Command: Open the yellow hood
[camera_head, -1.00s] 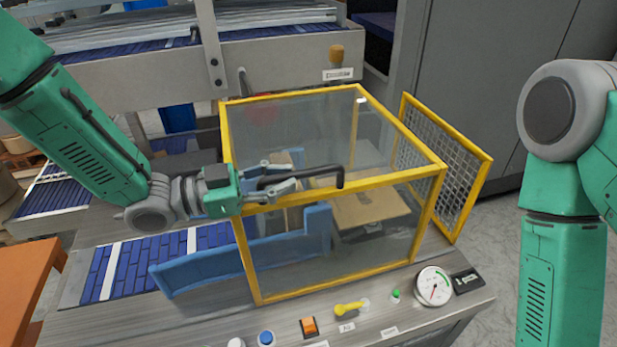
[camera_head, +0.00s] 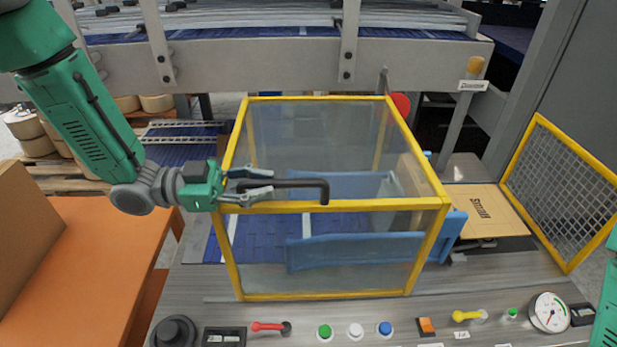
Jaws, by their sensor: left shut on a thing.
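The yellow hood (camera_head: 330,206) is a yellow frame with clear panels, standing over the conveyor in the middle of the view. Its black handle (camera_head: 300,184) runs along the upper front edge. My left gripper (camera_head: 262,184) comes in from the left and is shut on the left part of the handle. A flat cardboard box marked "Small" (camera_head: 485,210) lies to the right of the hood, outside its panels. Blue guides (camera_head: 350,252) show through the clear front. A green piece of my right arm shows at the right edge; its gripper is out of view.
A yellow-framed mesh guard (camera_head: 560,190) stands at the right. A control panel with buttons, small levers and a gauge (camera_head: 549,312) runs along the front. An orange table (camera_head: 95,260) with a carton stands at the left. A grey machine beam (camera_head: 270,65) crosses behind.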

